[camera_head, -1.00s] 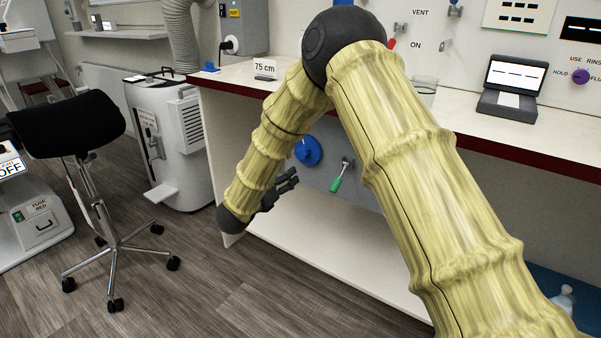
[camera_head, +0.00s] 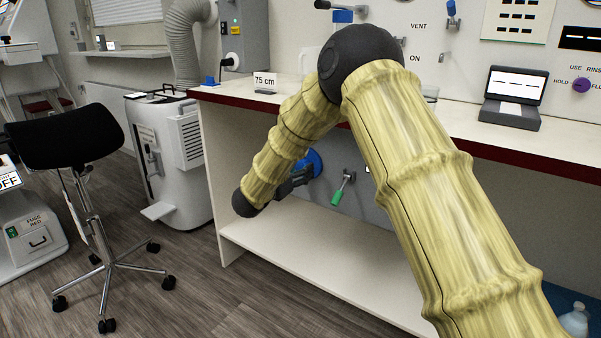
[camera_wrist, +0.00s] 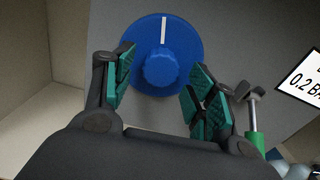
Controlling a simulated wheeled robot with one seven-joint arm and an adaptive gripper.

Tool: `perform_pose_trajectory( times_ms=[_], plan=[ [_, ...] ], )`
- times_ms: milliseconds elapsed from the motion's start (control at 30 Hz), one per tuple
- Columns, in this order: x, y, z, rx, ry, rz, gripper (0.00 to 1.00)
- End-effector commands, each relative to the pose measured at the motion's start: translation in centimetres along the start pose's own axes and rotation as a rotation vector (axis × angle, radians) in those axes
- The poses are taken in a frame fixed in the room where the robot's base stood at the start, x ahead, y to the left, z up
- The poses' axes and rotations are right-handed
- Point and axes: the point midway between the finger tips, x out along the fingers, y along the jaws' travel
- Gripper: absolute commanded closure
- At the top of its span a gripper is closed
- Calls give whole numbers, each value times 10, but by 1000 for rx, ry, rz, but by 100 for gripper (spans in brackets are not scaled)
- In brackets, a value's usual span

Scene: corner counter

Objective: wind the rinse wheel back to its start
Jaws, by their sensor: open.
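A blue wheel (camera_head: 315,160) is on the grey panel under the counter, partly hidden behind my gripper in the head view. In the wrist view the blue wheel (camera_wrist: 190,40) faces me, with a raised round hub in its middle and a white mark pointing up. My gripper (camera_head: 297,181) is in front of the wheel. In the wrist view its green-padded fingers (camera_wrist: 163,82) are spread apart, one on each side of the hub, holding nothing. I cannot tell how far they are from the hub in depth.
A green-handled lever (camera_head: 338,195) is just right of the wheel; in the wrist view its handle (camera_wrist: 256,143) is close to the right finger. The counter's dark red edge (camera_head: 490,152) runs above. A black stool (camera_head: 75,140) stands left.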

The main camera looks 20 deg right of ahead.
Motion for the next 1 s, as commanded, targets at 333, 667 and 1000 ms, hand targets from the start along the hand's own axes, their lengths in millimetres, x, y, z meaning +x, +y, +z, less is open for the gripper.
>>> perform_pose_trajectory(
  times_ms=[333, 667, 1000],
  plan=[
    [16, 0, 0, -1, 0, 1, 44],
    [15, 0, 0, -1, 0, 1, 71],
    [15, 0, 0, -11, 0, 1, 89]
  ],
)
